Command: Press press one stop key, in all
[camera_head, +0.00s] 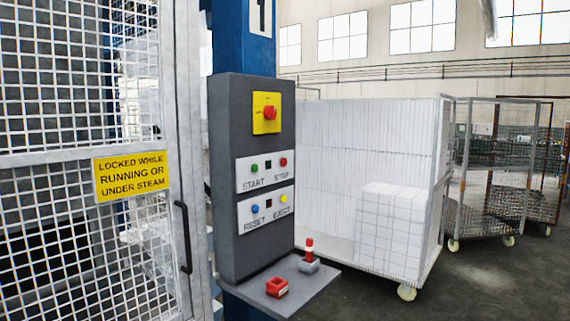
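The press one control panel (252,180) is a dark grey box on a blue column (242,38) marked 1. Its red stop key (283,162) sits on the upper white plate, right of the green start key (254,167), with a small dark square between them. The lower plate has a blue reset key (255,208) and a yellow eject key (283,200). A red knob on a yellow plate (266,113) is at the top. My gripper is not in view.
A mesh gate (75,130) with a yellow sign (131,176) stands left. White foam carts (360,180) and wire carts (490,165) stand right.

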